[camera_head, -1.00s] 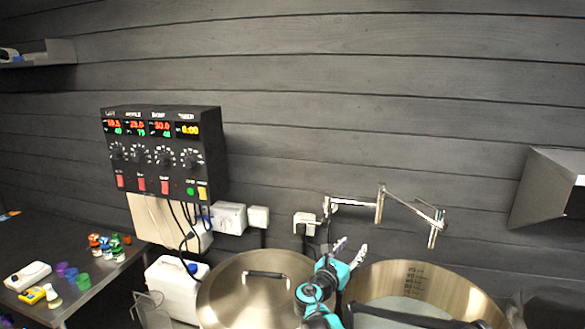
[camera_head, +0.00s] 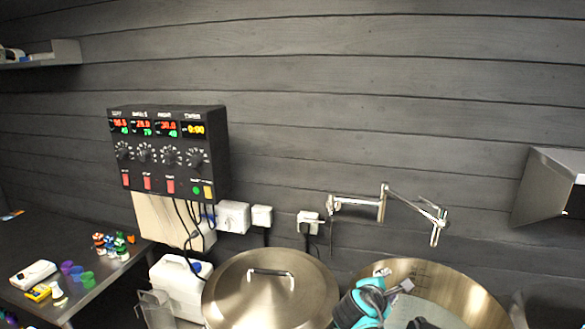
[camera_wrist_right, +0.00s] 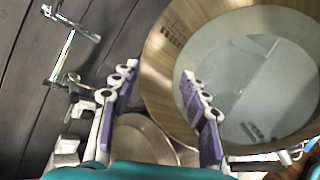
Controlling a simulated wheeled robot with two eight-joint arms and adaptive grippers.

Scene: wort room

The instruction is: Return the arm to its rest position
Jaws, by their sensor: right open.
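My right gripper (camera_head: 392,278) is low in the head view, in front of the open pot, with its arm coming up from the bottom edge. In the right wrist view its two fingers (camera_wrist_right: 158,105) are spread apart with nothing between them. The fingers have purple pads. The open pot (camera_head: 462,290) holds pale liquid and also fills the right of the wrist view (camera_wrist_right: 165,75). My left gripper is in neither view.
A lidded pot (camera_head: 235,300) stands left of my right arm. A jointed metal faucet (camera_head: 362,203) is on the wall behind. A black control box (camera_head: 168,152) hangs at left above a white canister (camera_head: 178,285). A metal table (camera_head: 100,282) carries small bottles.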

